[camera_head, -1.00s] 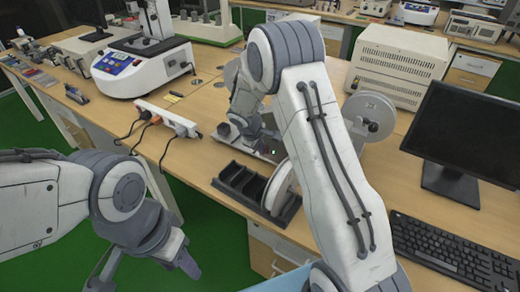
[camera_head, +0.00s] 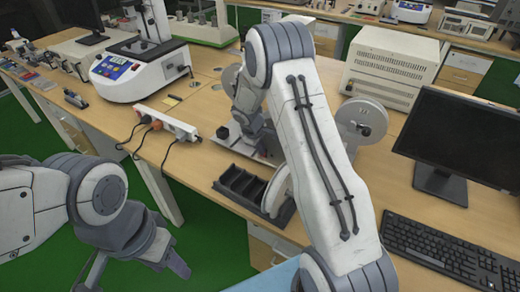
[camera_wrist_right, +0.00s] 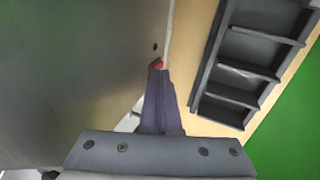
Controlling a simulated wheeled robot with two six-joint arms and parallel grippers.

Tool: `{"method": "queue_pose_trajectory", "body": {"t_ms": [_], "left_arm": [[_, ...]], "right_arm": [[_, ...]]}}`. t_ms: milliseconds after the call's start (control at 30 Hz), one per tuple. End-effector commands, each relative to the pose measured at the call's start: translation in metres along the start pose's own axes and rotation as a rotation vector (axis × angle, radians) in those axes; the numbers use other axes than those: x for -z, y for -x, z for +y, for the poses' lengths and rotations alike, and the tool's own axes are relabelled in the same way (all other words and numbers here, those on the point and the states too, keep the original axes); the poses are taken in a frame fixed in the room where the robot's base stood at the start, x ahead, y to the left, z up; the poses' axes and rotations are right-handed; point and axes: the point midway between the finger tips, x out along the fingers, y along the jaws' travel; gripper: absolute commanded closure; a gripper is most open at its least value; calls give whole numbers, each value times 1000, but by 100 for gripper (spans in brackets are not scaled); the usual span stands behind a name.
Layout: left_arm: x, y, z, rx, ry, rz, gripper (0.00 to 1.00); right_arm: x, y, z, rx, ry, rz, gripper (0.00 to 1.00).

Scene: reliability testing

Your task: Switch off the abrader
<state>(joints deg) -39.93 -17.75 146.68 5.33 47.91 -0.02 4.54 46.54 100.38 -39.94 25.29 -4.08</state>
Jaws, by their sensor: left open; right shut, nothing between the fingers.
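The abrader, with a grey disc (camera_head: 362,118) at its right side and a white disc (camera_head: 275,192) at its front, stands on the middle bench. My right arm hides much of it in the head view. In the right wrist view a broad grey metal surface, apparently the abrader's (camera_wrist_right: 75,65), fills the left. My right gripper (camera_wrist_right: 157,69) is shut and empty, its tips at a small red part (camera_wrist_right: 157,63) beside that surface; contact cannot be told. My left gripper (camera_head: 135,268) is open and empty at the lower left, over the green floor.
A black compartment tray (camera_head: 240,183) lies at the bench's front edge and also shows in the wrist view (camera_wrist_right: 250,62). A power strip (camera_head: 168,122) with cables, a white machine (camera_head: 145,70), a monitor (camera_head: 460,140), a keyboard (camera_head: 440,248) and a beige box (camera_head: 395,68) stand around.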

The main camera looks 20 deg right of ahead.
Motion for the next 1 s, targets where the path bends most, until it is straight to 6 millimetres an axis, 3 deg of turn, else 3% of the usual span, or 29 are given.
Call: {"method": "queue_pose_trajectory", "body": {"t_ms": [433, 667, 700, 767, 1000], "left_arm": [[0, 1, 0, 0, 0, 0, 50], [-1, -16, -1, 0, 0, 0, 50], [-1, -20, -2, 0, 0, 0, 50], [-1, -14, -1, 0, 0, 0, 50], [-1, -14, -1, 0, 0, 1, 50]], "right_arm": [[2, 5, -1, -1, 1, 3, 100], [5, 15, -27, -2, 1, 3, 100], [5, 19, -34, -2, 1, 4, 100], [4, 40, -24, -5, -9, 5, 100], [9, 92, -20, -3, 1, 7, 100]]}}
